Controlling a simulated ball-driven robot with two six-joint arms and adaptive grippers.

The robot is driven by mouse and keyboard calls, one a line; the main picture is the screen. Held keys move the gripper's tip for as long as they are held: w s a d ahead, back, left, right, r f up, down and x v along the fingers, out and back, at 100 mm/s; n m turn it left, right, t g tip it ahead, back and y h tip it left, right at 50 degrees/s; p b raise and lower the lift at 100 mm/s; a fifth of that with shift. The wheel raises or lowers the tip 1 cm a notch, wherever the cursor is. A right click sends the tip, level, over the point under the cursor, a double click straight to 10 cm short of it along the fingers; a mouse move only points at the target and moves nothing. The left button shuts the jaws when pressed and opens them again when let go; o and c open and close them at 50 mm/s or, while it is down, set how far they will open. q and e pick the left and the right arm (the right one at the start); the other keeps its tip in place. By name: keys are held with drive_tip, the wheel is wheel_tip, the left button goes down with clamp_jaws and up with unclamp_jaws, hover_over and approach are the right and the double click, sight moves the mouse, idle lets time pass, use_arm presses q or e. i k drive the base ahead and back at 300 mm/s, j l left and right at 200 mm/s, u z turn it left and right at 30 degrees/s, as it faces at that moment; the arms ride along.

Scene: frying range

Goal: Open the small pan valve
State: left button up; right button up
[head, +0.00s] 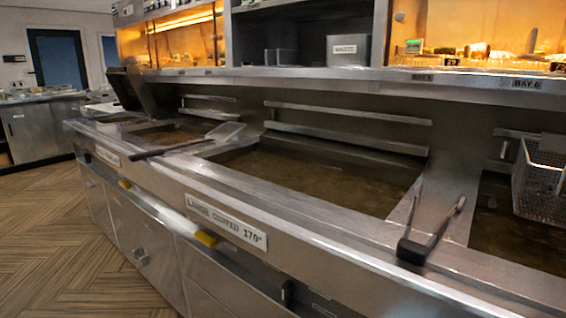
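The small pan (168,137) is the narrower oil-filled well at the left end of the steel range. A small white label (108,156), too small to read, is on the front edge near it. Below that label a yellow handle (125,184) sticks out from the front panel; it looks like the small pan's valve, but its exact setting is too small to tell. A second yellow handle (206,239) sits further right, under the larger pan's label (226,221), which reads about "170°". Neither of my grippers shows in the head view.
The large pan (310,180) holds brown oil. A flat scoop (224,132) lies across the divider left of it. Wooden floor (60,245) is clear in front at left.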

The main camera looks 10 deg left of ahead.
sight(126, 185)
drive_tip(key=i+j+u, duration=0.2)
drive_tip(key=j, duration=0.35)
drive_tip(key=i+j+u, duration=0.15)
drive_tip(key=i+j, duration=0.25)
drive_tip(key=j, duration=0.15)
drive_tip(key=i+j+u, duration=0.2)
drive_tip(key=i+j, duration=0.15)
drive_tip(key=j, duration=0.15)
